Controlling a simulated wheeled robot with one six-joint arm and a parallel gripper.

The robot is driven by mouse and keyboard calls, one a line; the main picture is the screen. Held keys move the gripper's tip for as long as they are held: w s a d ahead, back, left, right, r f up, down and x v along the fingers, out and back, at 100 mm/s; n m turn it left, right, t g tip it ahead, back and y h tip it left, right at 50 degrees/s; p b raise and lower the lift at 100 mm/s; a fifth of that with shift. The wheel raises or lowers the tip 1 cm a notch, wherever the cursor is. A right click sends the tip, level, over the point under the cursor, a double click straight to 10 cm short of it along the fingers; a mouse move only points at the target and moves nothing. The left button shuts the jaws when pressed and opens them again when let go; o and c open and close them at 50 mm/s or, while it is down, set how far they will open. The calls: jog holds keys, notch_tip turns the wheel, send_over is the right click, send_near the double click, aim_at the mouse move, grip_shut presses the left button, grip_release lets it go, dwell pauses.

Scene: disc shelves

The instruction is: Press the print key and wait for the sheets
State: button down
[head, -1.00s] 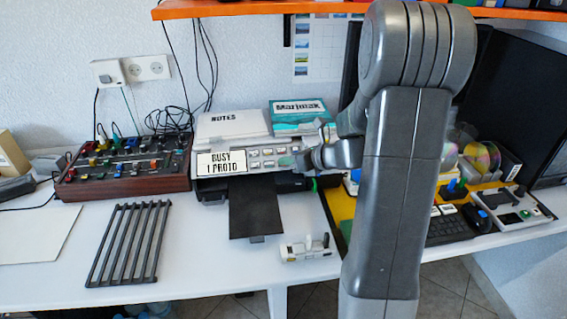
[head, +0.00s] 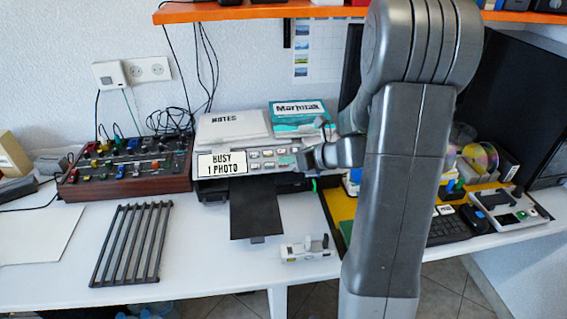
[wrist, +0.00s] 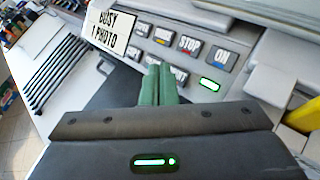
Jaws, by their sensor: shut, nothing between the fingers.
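The printer (head: 210,187) stands on the white desk against the wall. Its sign (head: 222,163) reads "BUSY 1 PHOTO"; the sign also shows in the wrist view (wrist: 110,30). A row of keys runs beside the sign, among them a STOP key (wrist: 188,45) and an ON key (wrist: 221,58), with a lit green lamp (wrist: 209,84) below. A black output tray (head: 256,209) sticks out at the front, with no loose sheet that I can make out. My gripper (wrist: 160,70) is shut and empty, its green fingertips over the lower keys. The fingers hide some keys; contact cannot be told.
Books marked NOTES (head: 233,124) and a teal box (head: 298,117) sit on top of the printer. A dark slatted rack (head: 131,243) and a small white device (head: 305,249) lie in front. A knobbed panel (head: 125,167) stands left.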

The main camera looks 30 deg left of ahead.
jog(key=r+p, duration=0.1)
jog(key=s+d+r+p, duration=0.1)
jog(key=r+p, duration=0.1)
jog(key=r, duration=0.1)
jog(key=shift+s+d, duration=0.25)
jog(key=shift+s, duration=0.1)
dwell(0.4)
jog(key=r, duration=0.1)
jog(key=s+d+r+p, duration=0.1)
jog(key=r, duration=0.1)
jog(key=shift+s+d+r, duration=0.1)
jog(key=shift+s+r, duration=0.1)
dwell(0.6)
jog(key=shift+f, duration=0.15)
